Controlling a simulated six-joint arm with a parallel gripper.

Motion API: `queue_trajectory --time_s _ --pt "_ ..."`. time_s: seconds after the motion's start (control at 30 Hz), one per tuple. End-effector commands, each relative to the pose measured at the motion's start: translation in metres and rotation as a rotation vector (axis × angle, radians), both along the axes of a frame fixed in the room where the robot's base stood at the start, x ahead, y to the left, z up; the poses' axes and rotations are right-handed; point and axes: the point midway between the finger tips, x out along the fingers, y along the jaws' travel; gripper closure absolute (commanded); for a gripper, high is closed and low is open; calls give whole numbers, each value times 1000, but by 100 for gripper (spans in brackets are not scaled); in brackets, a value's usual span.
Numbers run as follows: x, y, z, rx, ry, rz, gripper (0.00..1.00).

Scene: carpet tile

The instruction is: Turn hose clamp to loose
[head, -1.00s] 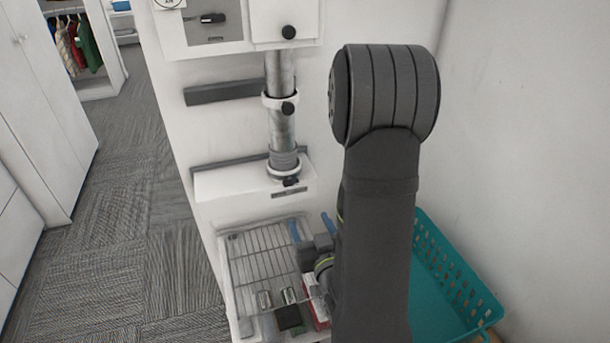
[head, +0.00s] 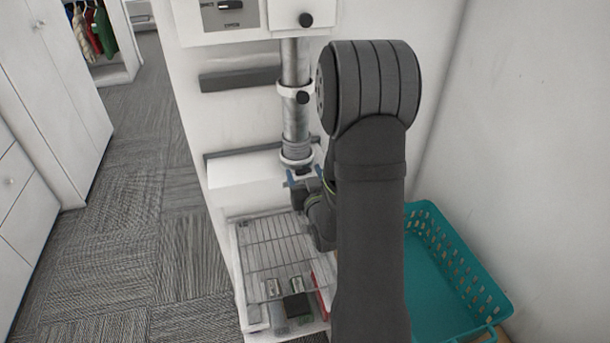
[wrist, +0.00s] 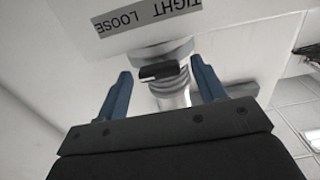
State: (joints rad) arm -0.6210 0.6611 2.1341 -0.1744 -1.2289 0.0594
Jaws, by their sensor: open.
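The hose clamp (head: 297,161) is a light ring around the lower end of the grey ribbed hose (head: 295,120), at the white ledge. In the wrist view its black handle (wrist: 160,72) lies roughly crosswise, near a grey label (wrist: 146,15) reading TIGHT and LOOSE upside down. I cannot tell which word the handle points to. My gripper (head: 306,176) is open, with blue fingertips just below the clamp in the head view. In the wrist view my gripper (wrist: 160,75) has one finger on each side of the handle, apart from it. My gripper partly hides handle and label in the head view.
Below is a wire rack (head: 270,240) with small items. A teal basket (head: 462,272) stands at the right, beside the white wall. Carpet floor (head: 140,200) is open at the left.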

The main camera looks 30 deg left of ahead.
Motion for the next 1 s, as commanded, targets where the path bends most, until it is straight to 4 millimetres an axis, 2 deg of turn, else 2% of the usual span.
queue_trajectory --time_s 0.13,0.17,0.37,0.4,0.73,1.0 --pt "0 0 0 0 0 0 36" --pt "0 0 0 0 0 0 40" --pt "0 0 0 0 0 0 80" --pt "0 0 0 0 0 0 81" --pt "-1 0 0 -35 -35 1 81" --pt "-1 0 0 -158 -160 0 81"
